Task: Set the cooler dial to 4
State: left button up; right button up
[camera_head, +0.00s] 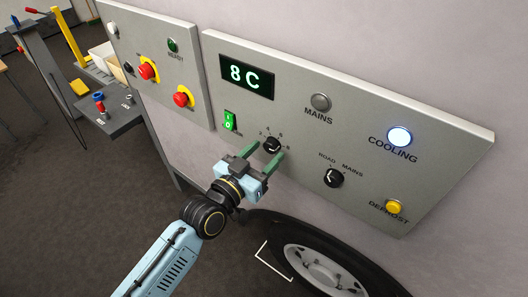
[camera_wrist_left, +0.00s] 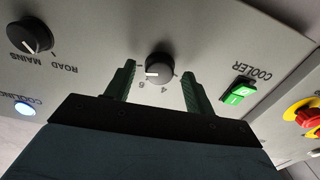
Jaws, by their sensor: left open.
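The cooler dial (camera_head: 272,146), a small black knob with numbers around it, sits on the grey panel. In the left wrist view the dial (camera_wrist_left: 160,67) appears upside down. Its white mark points left there, away from the 4, on the side where the 8 lies in the head view. The display (camera_head: 246,76) reads 8 C. My left gripper (camera_head: 264,156) is open, its green fingers on either side of the dial. In the left wrist view the gripper (camera_wrist_left: 159,82) shows gaps between fingers and knob. My right gripper is out of view.
A lit green switch (camera_head: 230,120) is close left of the dial. A ROAD/MAINS knob (camera_head: 333,177), a lit COOLING lamp (camera_head: 399,137) and a yellow DEFROST button (camera_head: 394,207) are to the right. Red buttons (camera_head: 183,99) are on the left panel. A tyre (camera_head: 320,262) stands below.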

pick_arm(q)
jog(key=shift+w+d, duration=0.15)
jog(key=shift+w, duration=0.05)
jog(key=c, duration=1)
